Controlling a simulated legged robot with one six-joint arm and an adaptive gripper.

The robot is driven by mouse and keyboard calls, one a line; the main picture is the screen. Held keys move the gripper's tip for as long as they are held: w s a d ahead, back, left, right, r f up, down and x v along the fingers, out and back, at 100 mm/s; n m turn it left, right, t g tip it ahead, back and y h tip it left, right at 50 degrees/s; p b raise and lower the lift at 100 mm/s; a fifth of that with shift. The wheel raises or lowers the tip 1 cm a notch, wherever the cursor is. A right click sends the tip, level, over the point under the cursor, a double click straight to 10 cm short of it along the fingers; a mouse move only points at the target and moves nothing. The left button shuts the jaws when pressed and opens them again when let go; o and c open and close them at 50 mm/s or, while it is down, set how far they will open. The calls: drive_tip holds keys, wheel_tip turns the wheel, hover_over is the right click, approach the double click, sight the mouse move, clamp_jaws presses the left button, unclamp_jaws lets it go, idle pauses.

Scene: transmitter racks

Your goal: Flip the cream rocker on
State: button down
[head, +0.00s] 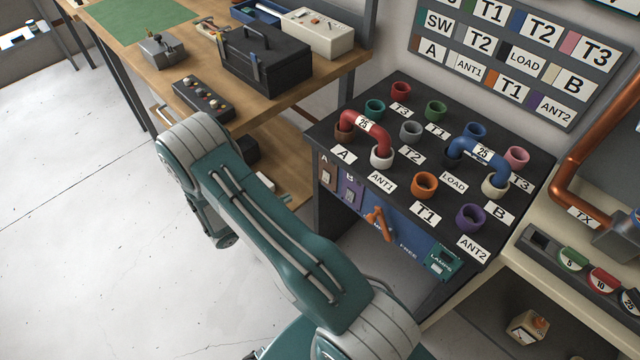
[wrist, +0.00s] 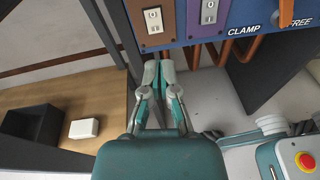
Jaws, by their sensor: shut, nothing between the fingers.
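Two pale rockers sit side by side on the blue front panel. One rocker (wrist: 153,20) is on a brown plate and the other (wrist: 209,12) is on a purple plate; both show a 0 mark in the wrist view. In the head view the brown-plate rocker (head: 326,175) is under letter A and the purple-plate rocker (head: 349,193) under B.
An orange lever (head: 378,222) by CLAMP/FREE lettering and a teal lamps plate (head: 443,262) are farther right on the panel. Coloured sockets and two U-links cover the rack top (head: 395,118). A wooden bench (head: 272,90) with a black toolbox (head: 263,60) stands left.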

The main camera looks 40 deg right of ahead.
sight(325, 181)
drive_tip(key=f, duration=0.1)
drive_tip(key=f+n+t, duration=0.1)
drive_tip(key=f+n, duration=0.1)
drive_tip(key=f, duration=0.1)
drive_tip(key=shift+a+t+h, duration=0.25)
drive_tip(key=shift+t+h, duration=0.05)
drive_tip(key=shift+s+d, duration=0.1)
drive_tip(key=d, duration=0.4)
drive_tip(key=d+f, duration=0.1)
drive_tip(key=d, duration=0.4)
drive_tip(key=w+d, duration=0.1)
drive_tip(key=d, duration=0.4)
drive_tip(key=shift+f, duration=0.35)
